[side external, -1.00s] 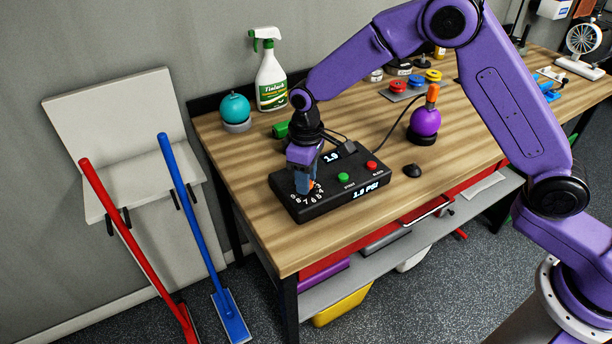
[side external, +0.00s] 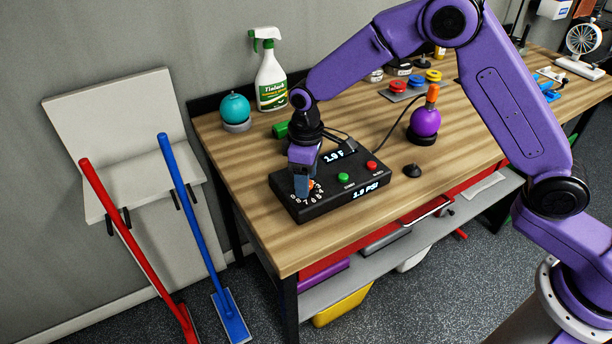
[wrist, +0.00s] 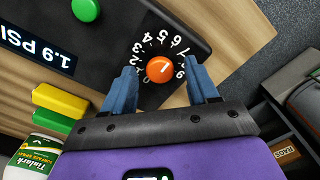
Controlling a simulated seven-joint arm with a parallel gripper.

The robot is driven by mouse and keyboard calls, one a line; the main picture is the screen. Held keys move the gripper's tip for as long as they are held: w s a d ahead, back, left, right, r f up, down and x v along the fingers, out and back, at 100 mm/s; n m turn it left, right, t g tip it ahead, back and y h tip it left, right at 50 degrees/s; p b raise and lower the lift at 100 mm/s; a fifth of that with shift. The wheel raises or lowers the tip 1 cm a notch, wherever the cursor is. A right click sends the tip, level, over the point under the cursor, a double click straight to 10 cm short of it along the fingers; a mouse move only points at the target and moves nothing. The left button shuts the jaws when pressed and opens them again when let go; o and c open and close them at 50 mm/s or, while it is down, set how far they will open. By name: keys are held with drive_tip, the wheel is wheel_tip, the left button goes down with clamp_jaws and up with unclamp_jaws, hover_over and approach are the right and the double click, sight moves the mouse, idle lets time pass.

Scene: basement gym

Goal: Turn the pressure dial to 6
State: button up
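The pressure dial is an orange knob (wrist: 160,69) with a ring of white numbers on a black control box (side external: 340,202). In the wrist view a short white mark shows on the knob; I cannot tell exactly which number it points to. My gripper (wrist: 162,84) is open, its two blue fingers on either side of the knob with gaps visible. In the side view my gripper (side external: 303,184) points down over the dial at the box's left end and hides part of it.
A green button (side external: 343,177) and red button (side external: 371,166) sit on the box. Behind stand a teal ball (side external: 235,108), a spray bottle (side external: 271,80) and a green object (side external: 281,130). A purple ball (side external: 425,122) and a black dome (side external: 412,171) are to the right.

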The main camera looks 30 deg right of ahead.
wheel_tip(320, 180, up, 18)
drive_tip(key=shift+f, duration=0.25)
idle(0.4)
idle(0.4)
drive_tip(key=s+d+f+n, duration=0.1)
drive_tip(key=s+d, duration=0.5)
drive_tip(key=s, duration=0.5)
drive_tip(key=s+d+f+n, duration=0.1)
drive_tip(key=s+d+f, duration=0.1)
drive_tip(key=s+d, duration=0.4)
drive_tip(key=s+d+f+n, duration=0.1)
drive_tip(key=s+d, duration=0.5)
drive_tip(key=s, duration=1)
drive_tip(key=shift+f+n, duration=0.3)
drive_tip(key=shift+f, duration=0.4)
drive_tip(key=shift+d, duration=0.1)
